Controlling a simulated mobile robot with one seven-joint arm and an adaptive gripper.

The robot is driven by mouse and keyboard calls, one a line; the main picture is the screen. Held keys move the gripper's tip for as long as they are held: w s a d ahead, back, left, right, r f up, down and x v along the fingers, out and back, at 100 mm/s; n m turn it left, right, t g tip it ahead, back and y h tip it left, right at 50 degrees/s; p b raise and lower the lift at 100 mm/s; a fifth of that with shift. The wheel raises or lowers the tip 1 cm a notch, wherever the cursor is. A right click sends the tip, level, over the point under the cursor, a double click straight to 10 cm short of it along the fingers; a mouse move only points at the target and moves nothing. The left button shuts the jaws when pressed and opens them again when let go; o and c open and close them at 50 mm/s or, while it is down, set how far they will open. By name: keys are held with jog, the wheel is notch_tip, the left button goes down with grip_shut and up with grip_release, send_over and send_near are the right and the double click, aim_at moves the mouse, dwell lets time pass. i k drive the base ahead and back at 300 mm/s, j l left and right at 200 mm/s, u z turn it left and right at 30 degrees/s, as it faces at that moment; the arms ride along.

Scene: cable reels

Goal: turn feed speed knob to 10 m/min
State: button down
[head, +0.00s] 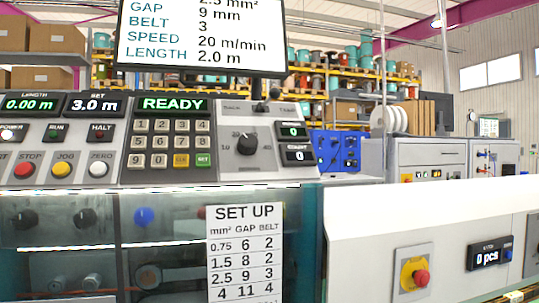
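A black rotary knob (247,143) sits on a grey panel right of the keypad, with small scale marks around it. Its numbers are mostly too small to read, and I cannot tell for sure where its pointer stands or read a name for it. The monitor (200,38) above reads SPEED 20 m/min, GAP 9 mm, BELT 3 and LENGTH 2.0 m. A green READY display (171,104) is lit above the keypad (167,143). My gripper is not in this view.
Red STOP (29,170), yellow JOG (64,170) and white ZERO (99,169) buttons are at the left. Two small displays (293,130) are right of the knob.

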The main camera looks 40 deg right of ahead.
aim_at(248, 143)
jog(key=z, duration=1.1)
